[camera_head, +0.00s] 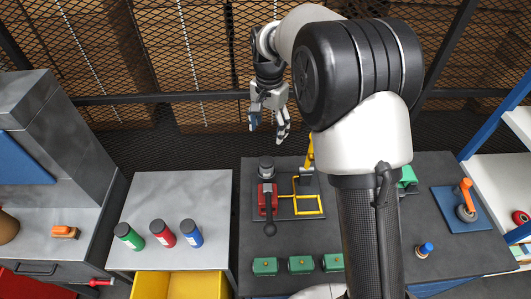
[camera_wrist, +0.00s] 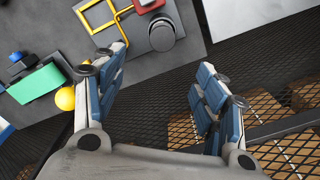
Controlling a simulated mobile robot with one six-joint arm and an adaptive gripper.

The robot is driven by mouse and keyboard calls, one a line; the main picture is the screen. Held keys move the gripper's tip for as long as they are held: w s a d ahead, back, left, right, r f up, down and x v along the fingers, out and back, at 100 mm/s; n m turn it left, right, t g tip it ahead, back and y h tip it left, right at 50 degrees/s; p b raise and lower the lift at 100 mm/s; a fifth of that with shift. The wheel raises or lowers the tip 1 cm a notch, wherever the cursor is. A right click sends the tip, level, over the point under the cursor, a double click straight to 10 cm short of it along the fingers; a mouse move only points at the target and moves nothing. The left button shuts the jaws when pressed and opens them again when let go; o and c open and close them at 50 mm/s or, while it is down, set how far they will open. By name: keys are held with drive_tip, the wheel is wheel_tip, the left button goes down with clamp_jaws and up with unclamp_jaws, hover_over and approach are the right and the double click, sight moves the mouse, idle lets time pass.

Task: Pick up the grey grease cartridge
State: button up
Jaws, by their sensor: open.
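A short dark grey cylinder (camera_head: 266,167) stands at the back left of a black base plate on the dark table. It also shows in the wrist view (camera_wrist: 162,36), near the top middle, beyond my fingers. It is the only grey cylinder I see; I cannot tell for certain that it is the grease cartridge. My gripper (camera_head: 268,127) is open and empty, up in the air behind the dark table's back edge, apart from the cylinder. In the wrist view its two blue-padded fingers (camera_wrist: 164,68) are spread wide with nothing between them.
A red clamp (camera_head: 267,196) and yellow frame (camera_head: 303,205) share the base plate. Green blocks (camera_head: 300,264) line the front. Green (camera_head: 129,236), red (camera_head: 162,233) and blue (camera_head: 191,233) bottles stand on the left table. A mesh fence (camera_head: 190,60) is behind my gripper.

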sight(266, 160)
drive_tip(key=f, duration=0.4)
drive_tip(key=f+b, duration=0.1)
drive_tip(key=f, duration=0.8)
drive_tip(key=shift+w+a+b, duration=0.2)
drive_tip(key=shift+w+b, duration=0.1)
drive_tip(key=shift+b, duration=0.05)
drive_tip(key=shift+s+a+f+b, duration=0.1)
drive_tip(key=shift+f+b, duration=0.1)
drive_tip(key=shift+f, duration=1.1)
drive_tip(key=shift+s+f+b, duration=0.1)
drive_tip(key=shift+f+b, duration=0.1)
drive_tip(key=shift+f, duration=1.05)
drive_tip(key=shift+c, duration=0.4)
drive_tip(key=c, duration=1.2)
drive_tip(key=shift+o, duration=0.2)
drive_tip(key=shift+r, duration=0.15)
